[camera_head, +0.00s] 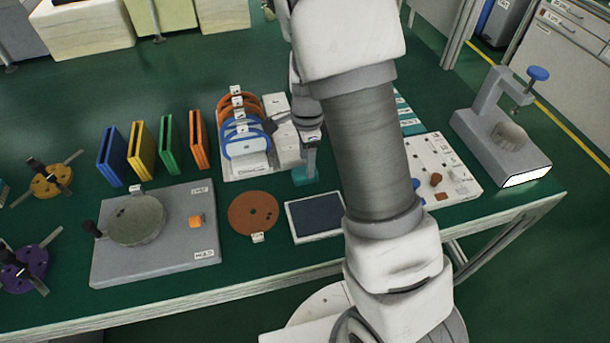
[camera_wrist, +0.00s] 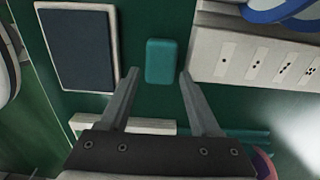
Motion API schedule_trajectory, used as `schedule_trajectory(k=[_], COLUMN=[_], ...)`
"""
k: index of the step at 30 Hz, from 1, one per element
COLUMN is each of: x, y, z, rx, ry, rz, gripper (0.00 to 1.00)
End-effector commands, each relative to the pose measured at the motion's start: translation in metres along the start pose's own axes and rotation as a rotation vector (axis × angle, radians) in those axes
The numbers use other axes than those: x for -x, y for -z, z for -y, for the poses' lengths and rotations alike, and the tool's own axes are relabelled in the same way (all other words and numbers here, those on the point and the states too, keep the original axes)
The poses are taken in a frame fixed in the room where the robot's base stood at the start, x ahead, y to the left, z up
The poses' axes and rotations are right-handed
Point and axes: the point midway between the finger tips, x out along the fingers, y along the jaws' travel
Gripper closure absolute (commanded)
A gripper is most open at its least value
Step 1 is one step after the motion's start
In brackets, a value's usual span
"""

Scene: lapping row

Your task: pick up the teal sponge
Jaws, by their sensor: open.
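The teal sponge (camera_wrist: 161,60) is a small rounded block lying on the green tabletop in the wrist view. It also shows in the head view (camera_head: 301,177), partly hidden under my gripper (camera_head: 310,157). In the wrist view my gripper (camera_wrist: 158,76) is open, with one finger to each side of the sponge's lower end. A small gap shows on each side, and nothing is held. My gripper points down over the sponge; I cannot tell exactly how high the fingertips are.
A dark pad in a white frame (camera_head: 314,216) lies in front of the sponge. A white rack with blue and orange discs (camera_head: 238,172) stands behind left. A brown disc (camera_head: 253,212) lies left. A white board with small pieces (camera_head: 421,150) is right, partly behind my arm.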

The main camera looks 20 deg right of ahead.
Motion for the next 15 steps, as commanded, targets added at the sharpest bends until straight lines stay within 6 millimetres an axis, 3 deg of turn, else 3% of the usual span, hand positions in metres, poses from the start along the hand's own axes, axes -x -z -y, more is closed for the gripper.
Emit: schedule_trajectory(k=[8, 15], x=[-0.043, -0.045], y=[-0.004, -0.004], z=[0.0, 0.001], rx=[-0.001, 0.0], ry=[-0.003, 0.0], rz=[-0.001, 0.0], gripper=[0.36, 0.36])
